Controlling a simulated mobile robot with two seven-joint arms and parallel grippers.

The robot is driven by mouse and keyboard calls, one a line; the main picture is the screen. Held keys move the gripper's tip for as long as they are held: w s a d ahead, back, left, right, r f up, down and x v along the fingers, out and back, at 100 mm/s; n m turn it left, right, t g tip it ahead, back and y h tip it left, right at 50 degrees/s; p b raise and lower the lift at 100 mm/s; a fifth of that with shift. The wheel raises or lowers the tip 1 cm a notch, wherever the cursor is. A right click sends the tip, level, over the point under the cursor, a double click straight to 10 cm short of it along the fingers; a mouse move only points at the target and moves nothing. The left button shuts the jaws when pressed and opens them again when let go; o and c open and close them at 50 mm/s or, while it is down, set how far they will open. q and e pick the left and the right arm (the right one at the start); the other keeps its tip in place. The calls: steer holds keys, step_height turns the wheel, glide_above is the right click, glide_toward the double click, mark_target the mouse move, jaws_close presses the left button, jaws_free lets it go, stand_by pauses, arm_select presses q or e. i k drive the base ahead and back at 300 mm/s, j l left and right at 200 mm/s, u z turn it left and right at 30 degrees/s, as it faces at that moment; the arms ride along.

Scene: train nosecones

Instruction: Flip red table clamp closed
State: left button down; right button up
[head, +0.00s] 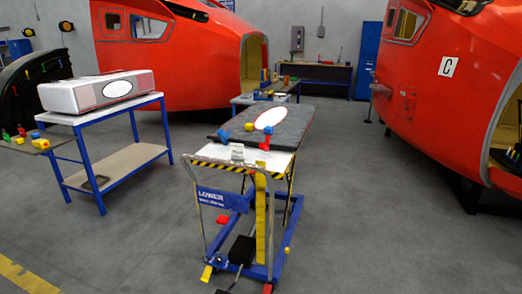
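A small red clamp (266,138) stands at the near right edge of a dark grey panel (290,120) on the lift table (240,157). It looks upright, but it is too small to tell whether it is open or closed. A blue clamp (223,135) and a yellow piece (249,126) sit to its left on the panel. Neither of my grippers is in view.
The lift table's handle frame (272,215) faces me. A blue-framed table (110,185) with a white-and-red part (100,91) stands left. Red train nosecones stand behind (190,60) and at right (440,90). Grey floor (390,240) is open in front and right.

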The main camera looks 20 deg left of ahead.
mark_target(262, 146)
steer(key=i, duration=0.8)
steer(key=i+l+u, duration=0.15)
steer(key=i, duration=0.7)
